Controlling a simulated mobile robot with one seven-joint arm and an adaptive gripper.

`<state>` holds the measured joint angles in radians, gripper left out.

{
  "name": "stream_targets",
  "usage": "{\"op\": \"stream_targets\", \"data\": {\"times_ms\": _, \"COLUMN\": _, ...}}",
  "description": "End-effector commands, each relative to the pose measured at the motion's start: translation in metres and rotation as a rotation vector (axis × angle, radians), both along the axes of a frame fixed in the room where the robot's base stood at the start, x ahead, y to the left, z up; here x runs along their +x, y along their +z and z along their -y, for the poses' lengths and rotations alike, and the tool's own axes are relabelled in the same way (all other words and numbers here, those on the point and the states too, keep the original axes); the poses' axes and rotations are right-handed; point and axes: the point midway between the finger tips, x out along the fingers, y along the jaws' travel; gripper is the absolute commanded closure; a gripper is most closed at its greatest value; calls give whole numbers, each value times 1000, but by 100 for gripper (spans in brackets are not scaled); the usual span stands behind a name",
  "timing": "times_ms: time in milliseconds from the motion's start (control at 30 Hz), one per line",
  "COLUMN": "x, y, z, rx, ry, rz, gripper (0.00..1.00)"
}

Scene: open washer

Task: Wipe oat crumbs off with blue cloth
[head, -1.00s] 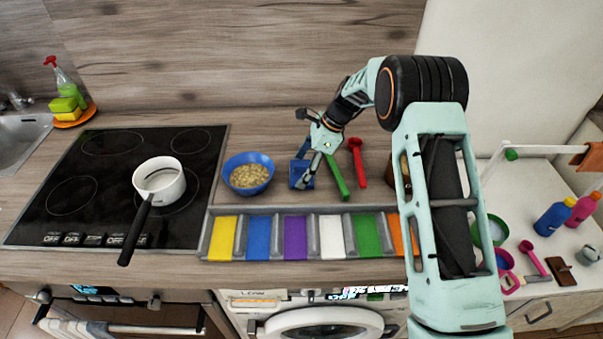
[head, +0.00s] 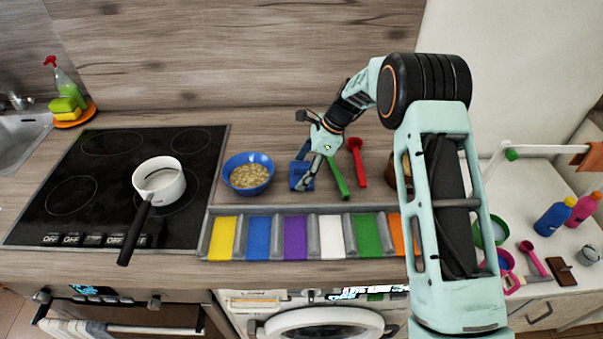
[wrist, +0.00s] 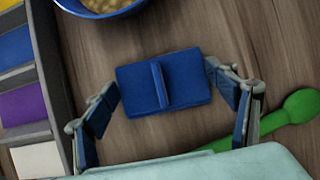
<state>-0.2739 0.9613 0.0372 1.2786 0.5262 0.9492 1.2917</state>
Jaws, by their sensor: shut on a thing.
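The blue cloth (head: 297,175) looks like a flat blue pad with a raised ridge across its middle. It is on the wooden counter, right of the blue bowl, and shows whole in the wrist view (wrist: 188,84). My gripper (head: 308,173) is over it, with its fingers spread to the pad's width and shut on its left and right edges. The blue bowl (head: 248,160) holds pale oats (head: 249,176). I cannot make out loose oat crumbs on the counter; any under the pad are hidden.
A green scoop (head: 338,178) and a red scoop (head: 357,160) lie just right of the gripper. A grey rack (head: 208,232) with coloured strips runs along the counter front. A white pan (head: 159,181) stands on the hob at left, its handle pointing forward.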

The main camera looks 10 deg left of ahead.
Motion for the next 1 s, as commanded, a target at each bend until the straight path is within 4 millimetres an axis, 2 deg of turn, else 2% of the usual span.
{"op": "stream_targets", "data": {"times_ms": 267, "x": -3, "y": -4, "z": 1, "rx": -4, "ry": 3, "rz": -6, "gripper": 62}}
{"op": "stream_targets", "data": {"times_ms": 633, "x": 29, "y": -3, "z": -7, "rx": -4, "ry": 2, "rz": -3, "gripper": 62}}
{"op": "stream_targets", "data": {"times_ms": 1000, "x": 29, "y": -1, "z": -6, "rx": -4, "ry": 1, "rz": -3, "gripper": 62}}
